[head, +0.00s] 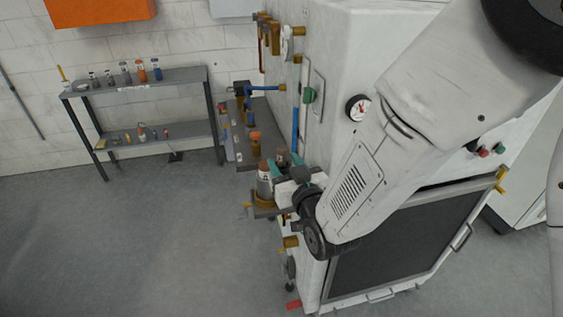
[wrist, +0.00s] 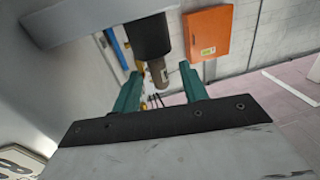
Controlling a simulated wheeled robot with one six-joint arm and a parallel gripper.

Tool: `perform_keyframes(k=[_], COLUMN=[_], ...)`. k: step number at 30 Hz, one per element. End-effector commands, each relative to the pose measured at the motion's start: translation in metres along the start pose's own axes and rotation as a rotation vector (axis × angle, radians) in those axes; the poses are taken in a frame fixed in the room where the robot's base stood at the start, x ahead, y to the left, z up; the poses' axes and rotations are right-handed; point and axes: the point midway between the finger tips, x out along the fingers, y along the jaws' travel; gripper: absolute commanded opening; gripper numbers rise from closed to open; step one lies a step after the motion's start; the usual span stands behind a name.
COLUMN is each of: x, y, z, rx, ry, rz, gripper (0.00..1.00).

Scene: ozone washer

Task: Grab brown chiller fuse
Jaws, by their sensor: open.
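A small brown-grey cylinder (wrist: 158,74), which may be the brown chiller fuse, shows between my fingers in the wrist view. It extends from a wider black cylindrical part (wrist: 151,38). My gripper (wrist: 160,71) is open, with one teal finger on each side of the cylinder; I cannot tell whether either touches it. In the head view, my gripper (head: 286,164) is at the left side of the white machine (head: 335,30), beside a grey cylinder with a brown top (head: 264,184). My fingers and wrist partly hide this spot.
A dark ledge (head: 240,150) on the machine's side carries an orange-topped fitting (head: 255,143). Valves and a blue pipe (head: 295,128) stand close by. A grey shelf (head: 140,85) with several bottles stands at the back left. The floor at left is clear.

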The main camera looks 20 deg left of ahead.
Motion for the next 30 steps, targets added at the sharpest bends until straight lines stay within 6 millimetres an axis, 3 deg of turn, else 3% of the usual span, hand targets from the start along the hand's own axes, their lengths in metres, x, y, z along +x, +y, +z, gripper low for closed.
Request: perform_keyframes(k=[6,14,19,30], x=[0.027,0.03,0.03,0.03], y=[0.002,0.002,0.002,0.002], z=[0.002,0.001,0.001,0.0], rx=[0.0,0.0,0.0,0.0], ry=[-0.002,-0.002,-0.002,-0.001], rz=[-0.001,-0.001,-0.001,-0.001], gripper=[0.43,0.43,0.0,0.0])
